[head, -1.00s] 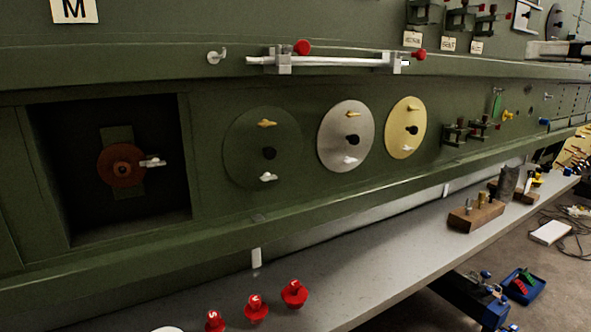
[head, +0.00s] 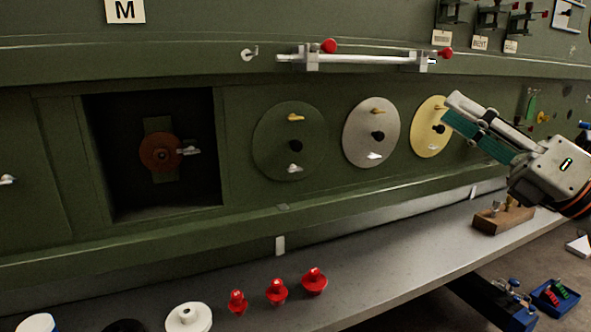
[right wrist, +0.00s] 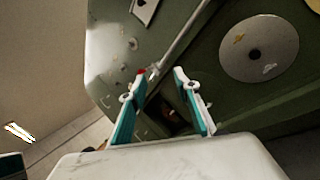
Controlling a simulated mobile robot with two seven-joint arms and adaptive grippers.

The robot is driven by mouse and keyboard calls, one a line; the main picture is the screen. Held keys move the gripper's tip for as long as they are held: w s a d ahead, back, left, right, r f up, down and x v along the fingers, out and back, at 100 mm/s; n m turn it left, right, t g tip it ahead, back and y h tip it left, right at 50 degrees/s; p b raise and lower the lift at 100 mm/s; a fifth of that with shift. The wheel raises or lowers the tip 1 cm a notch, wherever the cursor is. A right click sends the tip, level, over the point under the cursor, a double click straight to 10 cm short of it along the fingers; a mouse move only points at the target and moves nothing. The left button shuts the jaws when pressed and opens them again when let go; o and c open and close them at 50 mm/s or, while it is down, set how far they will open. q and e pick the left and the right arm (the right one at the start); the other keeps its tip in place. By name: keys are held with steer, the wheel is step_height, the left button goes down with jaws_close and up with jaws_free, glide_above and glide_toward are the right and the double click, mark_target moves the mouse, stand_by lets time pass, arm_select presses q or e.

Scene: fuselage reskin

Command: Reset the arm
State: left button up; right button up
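My right gripper (head: 452,108) comes in from the right in the head view, in front of the green panel and partly over the yellow disc (head: 431,127). In the right wrist view its two teal-edged fingers (right wrist: 159,78) stand apart with nothing between them. My left gripper is in neither view.
The panel carries a green disc (head: 290,140), a silver disc (head: 371,132) and a recess with a brown round part (head: 160,152). A silver rail (head: 370,60) runs above. Red knobbed pieces (head: 276,291) and a wooden block (head: 502,219) stand on the grey shelf (head: 375,262).

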steer(key=d+f+m+h, duration=0.3)
steer(key=f+m+h, duration=0.45)
steer(key=f, duration=0.35)
steer(key=d+f+m+t+h, duration=0.1)
steer(key=d+f+m+h, duration=0.4)
steer(key=f+m, duration=0.45)
steer(key=d+f+m+h, duration=0.2)
steer(key=f+m+h, duration=0.6)
steer(key=f, duration=0.4)
steer(key=s+f+m+g, duration=0.3)
steer(key=s+f+g, duration=0.2)
steer(key=s+f, duration=0.6)
steer(key=s+f+m+g, duration=0.2)
steer(key=s+f+g, duration=0.3)
steer(key=s+f, duration=0.65)
steer(key=w+a+f+m+t+y, duration=0.2)
steer(key=a+f+y, duration=0.5)
steer(key=a+f, duration=0.9)
steer(key=shift+w+m+t, duration=0.4)
steer(key=shift+w+t, duration=0.2)
steer(key=shift+w, duration=0.25)
steer(key=shift+a+f, duration=0.1)
